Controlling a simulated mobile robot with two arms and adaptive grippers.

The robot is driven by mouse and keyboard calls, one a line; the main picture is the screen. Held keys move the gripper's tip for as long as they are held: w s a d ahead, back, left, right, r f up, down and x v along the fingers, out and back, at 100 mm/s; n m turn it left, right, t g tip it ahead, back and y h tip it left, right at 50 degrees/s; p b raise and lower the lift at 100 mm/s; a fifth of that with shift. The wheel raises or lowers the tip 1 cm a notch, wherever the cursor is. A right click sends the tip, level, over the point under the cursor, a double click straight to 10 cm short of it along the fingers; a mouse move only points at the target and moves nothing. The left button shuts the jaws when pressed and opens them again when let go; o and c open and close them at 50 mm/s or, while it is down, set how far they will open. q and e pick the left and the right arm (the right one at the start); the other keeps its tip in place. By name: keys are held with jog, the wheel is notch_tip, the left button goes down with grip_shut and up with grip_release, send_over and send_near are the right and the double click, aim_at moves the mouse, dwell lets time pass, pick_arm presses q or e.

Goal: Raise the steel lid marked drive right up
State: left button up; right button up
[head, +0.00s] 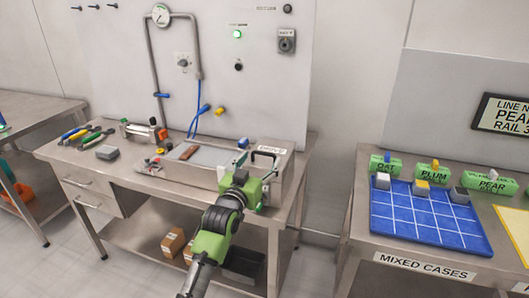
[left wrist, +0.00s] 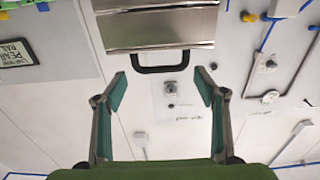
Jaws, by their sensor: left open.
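The steel lid (head: 267,174) with a label reading DRIVE (head: 269,150) is on the right end of the steel bench. A black bar handle (head: 264,158) shows on it. In the left wrist view the brushed steel surface (left wrist: 155,28) is at the top, with the black handle (left wrist: 160,69) in front of the fingers. My left gripper (left wrist: 160,76) is open and empty, its fingertips spread to either side of the handle. In the head view my left gripper (head: 243,189) partly hides the lid's front. How far the lid is raised is unclear. My right gripper is not in view.
A grey tray area (head: 208,155) and a brown block (head: 187,152) lie left of the lid. Hand tools (head: 85,135) and a clamp device (head: 140,130) are further left. A wall panel with a pipe and gauge (head: 161,15) stands behind. A blue gridded mat (head: 430,222) is on the right table.

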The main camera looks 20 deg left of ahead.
aim_at(264, 154)
pick_arm(q)
jog(key=shift+w+d, duration=0.1)
jog(key=shift+w, duration=2.2)
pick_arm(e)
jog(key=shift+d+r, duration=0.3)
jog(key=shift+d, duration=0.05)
